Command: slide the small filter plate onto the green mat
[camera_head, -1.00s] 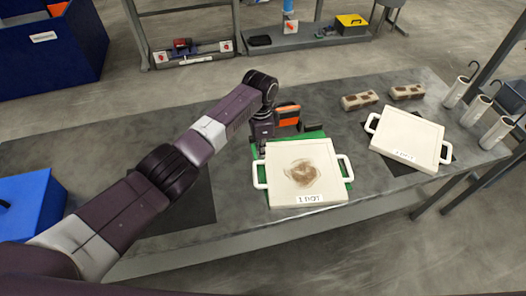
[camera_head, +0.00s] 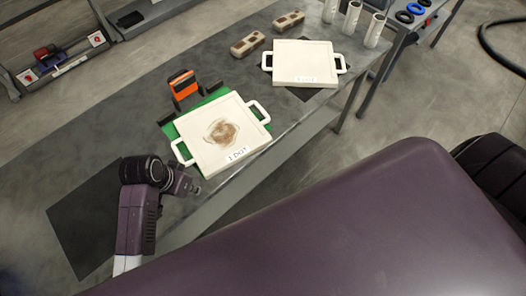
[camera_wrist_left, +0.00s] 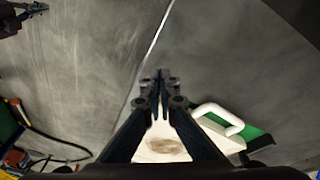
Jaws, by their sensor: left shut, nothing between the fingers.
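A square white filter plate (camera_head: 240,140) with a brown stain lies on the green mat (camera_head: 169,131) in the head view. Green shows along its far and left edges. A second white plate (camera_head: 302,62), clean, lies on a dark mat farther right. My left gripper (camera_head: 194,188) is shut and empty, at the near left of the stained plate, by its left handle; no contact is visible. In the left wrist view the closed fingers (camera_wrist_left: 160,77) stand in front of the stained plate (camera_wrist_left: 148,151) and its handle.
An orange and black device (camera_head: 183,86) stands behind the green mat. Two stained blocks lie farther back, a brown one (camera_head: 247,45) and another (camera_head: 288,20). White cylinders (camera_head: 351,17) stand at the far end. A dark mat (camera_head: 84,225) lies bare at the left.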

